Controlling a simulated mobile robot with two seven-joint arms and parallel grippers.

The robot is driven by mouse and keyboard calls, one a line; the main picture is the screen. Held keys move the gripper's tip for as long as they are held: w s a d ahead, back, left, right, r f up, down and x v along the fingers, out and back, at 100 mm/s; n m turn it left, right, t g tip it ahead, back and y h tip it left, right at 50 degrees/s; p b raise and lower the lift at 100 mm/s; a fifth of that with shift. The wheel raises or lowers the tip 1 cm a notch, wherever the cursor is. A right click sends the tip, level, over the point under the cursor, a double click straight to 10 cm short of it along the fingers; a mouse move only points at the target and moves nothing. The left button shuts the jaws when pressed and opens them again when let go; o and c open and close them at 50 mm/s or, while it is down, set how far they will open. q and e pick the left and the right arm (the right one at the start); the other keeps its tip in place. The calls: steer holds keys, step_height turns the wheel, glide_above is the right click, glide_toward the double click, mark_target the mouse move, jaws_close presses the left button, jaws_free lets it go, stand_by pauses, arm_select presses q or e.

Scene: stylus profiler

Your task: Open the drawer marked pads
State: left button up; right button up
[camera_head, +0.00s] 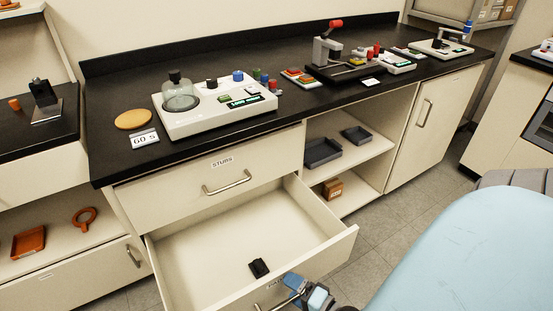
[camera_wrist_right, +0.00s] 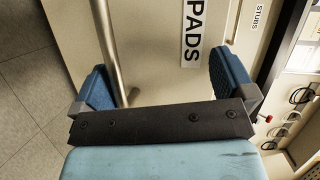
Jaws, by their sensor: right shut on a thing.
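The drawer marked PADS (camera_head: 335,235) is pulled far out below the closed STUBS drawer (camera_head: 205,190) in the head view. A small black block (camera_head: 259,268) lies inside on its floor. The PADS label (camera_wrist_right: 192,32) shows sideways on the drawer front in the right wrist view. My right gripper (camera_head: 306,293) is at the drawer's front, shut on its metal bar handle (camera_wrist_right: 108,45). In the right wrist view, the handle passes beside the left-hand blue finger. My left gripper is in neither view.
The black counter (camera_head: 115,170) above holds a white device with a glass dome (camera_head: 215,110), and a 60 S card (camera_head: 145,138). Open shelves with grey trays (camera_head: 322,152) and a closed cupboard door (camera_head: 430,125) are to the right. Grey floor (camera_head: 375,220) is clear there.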

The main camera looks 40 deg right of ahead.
steer(key=shift+w+d+r, duration=0.2)
steer(key=shift+w+r, duration=0.1)
steer(key=shift+r, duration=0.45)
steer(key=shift+s+a+r, duration=0.1)
steer(key=shift+r, duration=0.1)
steer(key=shift+s, duration=0.25)
steer(key=shift+s+f, duration=0.2)
steer(key=shift+s, duration=0.35)
steer(key=shift+s+d+f, duration=0.15)
steer(key=shift+s, duration=0.7)
steer(key=shift+s+d+f, duration=0.1)
steer(key=shift+s+f, duration=0.05)
steer(key=shift+s, duration=1)
steer(key=c, duration=0.7)
steer(key=shift+s+f, duration=0.1)
steer(key=shift+s, duration=0.25)
steer(key=shift+c, duration=0.7)
steer(key=s+d+f, duration=0.1)
steer(key=s+f, duration=0.1)
steer(key=s, duration=0.8)
steer(key=shift+d+f, duration=0.15)
steer(key=shift+d, duration=0.1)
